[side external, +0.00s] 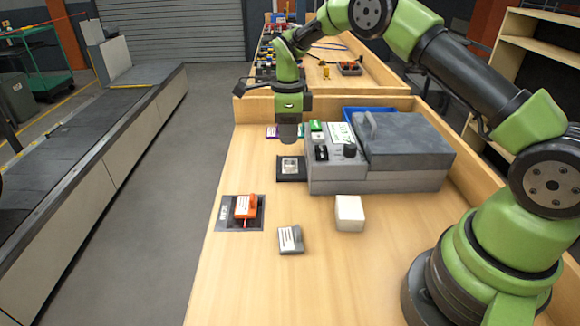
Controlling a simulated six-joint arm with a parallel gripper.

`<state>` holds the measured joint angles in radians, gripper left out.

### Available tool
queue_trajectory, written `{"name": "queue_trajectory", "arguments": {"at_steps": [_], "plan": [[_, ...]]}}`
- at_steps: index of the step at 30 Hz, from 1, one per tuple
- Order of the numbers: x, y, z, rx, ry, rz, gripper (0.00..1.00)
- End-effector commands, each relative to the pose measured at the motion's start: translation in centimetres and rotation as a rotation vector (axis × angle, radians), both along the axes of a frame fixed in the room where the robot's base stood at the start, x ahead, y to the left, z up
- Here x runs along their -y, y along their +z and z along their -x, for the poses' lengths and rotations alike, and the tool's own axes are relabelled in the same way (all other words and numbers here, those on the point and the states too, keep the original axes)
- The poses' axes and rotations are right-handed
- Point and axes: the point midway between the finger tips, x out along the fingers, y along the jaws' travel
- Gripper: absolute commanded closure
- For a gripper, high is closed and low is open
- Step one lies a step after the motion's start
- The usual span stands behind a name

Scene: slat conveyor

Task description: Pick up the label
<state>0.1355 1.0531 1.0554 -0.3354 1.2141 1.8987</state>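My gripper (289,138) points down, with its dark end above the back of a black pad (283,178) beside a grey machine. A small pale, silvery square (290,166) lies on this pad; it may be the label, but it is too small to be sure. I cannot see my fingers clearly, nor whether they are open or shut. White printed patches also show on an orange item (246,205) on a dark marked mat (227,214) and on a small grey item (290,240) on the bench.
The grey machine (400,165) with a lid and knobs stands right of the pad. A white block (350,213) sits in front of it, and a blue tray (365,111) behind. The front bench (255,290) is clear.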

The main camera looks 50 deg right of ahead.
Motion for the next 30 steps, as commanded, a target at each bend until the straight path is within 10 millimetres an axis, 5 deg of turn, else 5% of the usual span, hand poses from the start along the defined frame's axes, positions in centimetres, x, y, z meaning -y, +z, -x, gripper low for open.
{"name": "queue_trajectory", "arguments": {"at_steps": [20,30], "plan": [[0.2,-8.6,-0.5,-0.001,0.001,-0.001,0.65],[0.2,-9.2,-0.5,0.001,0.002,-0.001,0.7]]}}
